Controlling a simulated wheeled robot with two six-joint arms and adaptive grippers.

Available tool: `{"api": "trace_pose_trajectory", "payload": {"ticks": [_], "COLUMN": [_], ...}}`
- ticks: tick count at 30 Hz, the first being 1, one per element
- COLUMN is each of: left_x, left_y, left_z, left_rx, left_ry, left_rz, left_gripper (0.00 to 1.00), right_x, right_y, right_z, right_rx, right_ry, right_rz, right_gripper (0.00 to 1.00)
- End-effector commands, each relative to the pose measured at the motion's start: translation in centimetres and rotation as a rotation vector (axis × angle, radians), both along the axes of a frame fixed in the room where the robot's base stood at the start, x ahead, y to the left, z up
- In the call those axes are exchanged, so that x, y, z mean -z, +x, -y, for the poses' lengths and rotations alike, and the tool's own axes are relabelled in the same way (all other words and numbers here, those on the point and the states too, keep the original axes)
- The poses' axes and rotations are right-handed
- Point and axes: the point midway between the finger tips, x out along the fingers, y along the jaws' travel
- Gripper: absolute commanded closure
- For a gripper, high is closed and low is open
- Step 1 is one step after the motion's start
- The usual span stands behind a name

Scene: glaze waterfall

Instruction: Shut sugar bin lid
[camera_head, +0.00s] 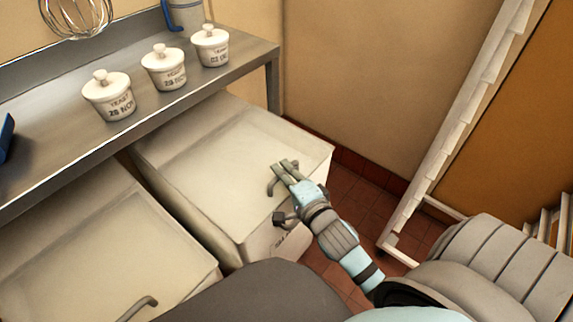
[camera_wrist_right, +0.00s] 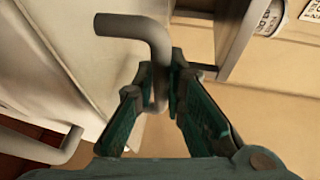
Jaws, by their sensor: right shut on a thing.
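A grey bent handle (camera_head: 271,187) stands at the lid's front right. My right gripper (camera_head: 286,171) is shut on this handle. In the right wrist view the handle (camera_wrist_right: 130,27) runs down between the fingers of the right gripper (camera_wrist_right: 161,82). My left gripper is not in view.
A second cream bin (camera_head: 110,240) with a similar handle (camera_head: 138,308) stands at lower left. The metal counter (camera_head: 60,140) above the bins holds three white lidded pots (camera_head: 165,68). A white slatted rack (camera_head: 450,135) stands at right. Red floor tiles (camera_head: 360,200) show between.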

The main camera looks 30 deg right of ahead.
Motion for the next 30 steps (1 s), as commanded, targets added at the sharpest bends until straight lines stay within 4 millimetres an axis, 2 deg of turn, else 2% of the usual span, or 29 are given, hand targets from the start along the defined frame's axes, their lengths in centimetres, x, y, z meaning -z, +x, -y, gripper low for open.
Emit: {"api": "trace_pose_trajectory", "payload": {"ticks": [7, 8, 9, 20, 23, 30], "left_x": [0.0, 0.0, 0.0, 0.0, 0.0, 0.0], "left_y": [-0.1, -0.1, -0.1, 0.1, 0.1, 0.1], "left_z": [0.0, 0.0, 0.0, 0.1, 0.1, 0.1], "left_rx": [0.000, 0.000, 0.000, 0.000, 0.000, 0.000], "left_ry": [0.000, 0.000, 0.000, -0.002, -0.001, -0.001], "left_rz": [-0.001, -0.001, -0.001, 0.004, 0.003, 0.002], "left_gripper": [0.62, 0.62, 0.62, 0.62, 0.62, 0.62], "right_x": [0.2, 0.2, 0.2, 0.1, -0.1, -1.3], "right_y": [-0.1, -0.1, -0.1, -0.6, -2.2, -8.7], "right_z": [0.2, 0.2, 0.2, 0.1, 0.0, -0.7], "right_rx": [0.003, 0.003, 0.004, 0.003, 0.003, 0.005], "right_ry": [0.001, 0.001, 0.001, 0.000, 0.000, 0.000], "right_rz": [-0.005, -0.005, -0.005, -0.005, -0.006, -0.010], "right_gripper": [0.99, 0.86, 0.80, 0.80, 0.80, 0.80]}}
